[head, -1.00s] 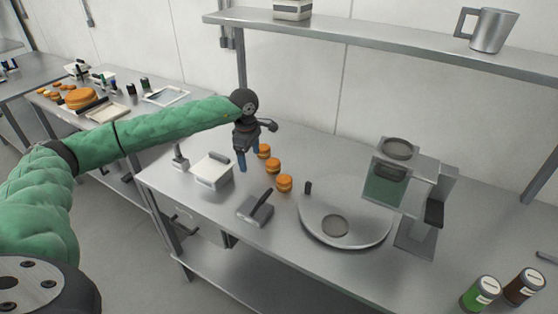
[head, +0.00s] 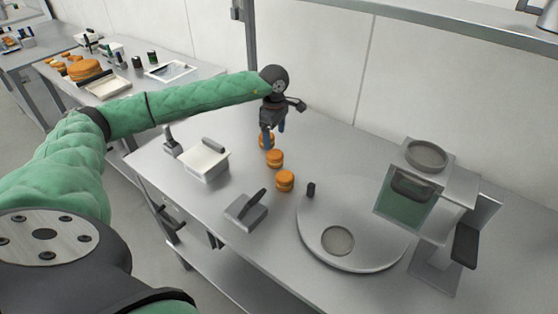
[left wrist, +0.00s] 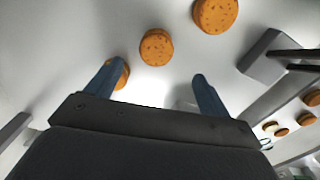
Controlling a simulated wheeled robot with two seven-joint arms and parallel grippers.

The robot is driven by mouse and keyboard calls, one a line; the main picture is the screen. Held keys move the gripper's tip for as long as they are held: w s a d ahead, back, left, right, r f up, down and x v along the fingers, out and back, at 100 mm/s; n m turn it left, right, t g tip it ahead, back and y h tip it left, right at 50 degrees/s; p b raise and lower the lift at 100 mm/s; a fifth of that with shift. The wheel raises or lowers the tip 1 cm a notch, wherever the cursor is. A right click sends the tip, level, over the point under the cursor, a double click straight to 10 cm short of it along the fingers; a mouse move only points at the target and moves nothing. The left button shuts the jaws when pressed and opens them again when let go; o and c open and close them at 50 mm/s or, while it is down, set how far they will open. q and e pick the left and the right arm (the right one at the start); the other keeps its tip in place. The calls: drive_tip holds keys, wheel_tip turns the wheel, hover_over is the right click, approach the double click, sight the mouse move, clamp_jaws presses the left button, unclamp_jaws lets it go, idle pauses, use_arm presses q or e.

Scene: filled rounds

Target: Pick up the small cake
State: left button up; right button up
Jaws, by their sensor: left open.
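Three small round orange-brown cakes stand in a row on the steel table. The nearest cake (head: 285,181) and the middle cake (head: 275,159) are clear of my gripper. The farthest cake (head: 268,142) is partly hidden by my left gripper (head: 274,137), which is open above it with blue fingers pointing down. In the left wrist view, one cake (left wrist: 216,14) is at the top edge and another (left wrist: 157,47) is ahead of the gap between the fingers. A third cake (left wrist: 122,75) is partly behind the left finger. Nothing is held. My right gripper is out of view.
A lidded white box (head: 203,162) and a grey tool with a dark handle (head: 246,210) lie left of the row. A round steel plate (head: 375,255) and a green-fronted machine (head: 404,201) stand to the right. A shelf (head: 430,30) runs above. The side table (head: 195,72) holds more food.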

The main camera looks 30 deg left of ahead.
sight(275, 154)
use_arm(q)
drive_tip(key=f+b, duration=0.2)
drive_tip(key=f, duration=0.1)
drive_tip(key=shift+w, duration=0.35)
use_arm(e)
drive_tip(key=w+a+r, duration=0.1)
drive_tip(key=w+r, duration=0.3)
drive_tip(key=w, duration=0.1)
use_arm(q)
drive_tip(key=shift+s+f, duration=0.1)
drive_tip(key=shift+f+p, duration=0.65)
drive_tip(key=shift+f, duration=0.45)
drive_tip(key=shift+f+p, duration=0.25)
drive_tip(key=shift+p, duration=0.1)
wheel_tip(275, 154, down, 4)
drive_tip(key=p, duration=0.3)
drive_tip(key=shift+a+f, duration=0.1)
drive_tip(key=shift+f, duration=0.25)
drive_tip(key=c, duration=0.8)
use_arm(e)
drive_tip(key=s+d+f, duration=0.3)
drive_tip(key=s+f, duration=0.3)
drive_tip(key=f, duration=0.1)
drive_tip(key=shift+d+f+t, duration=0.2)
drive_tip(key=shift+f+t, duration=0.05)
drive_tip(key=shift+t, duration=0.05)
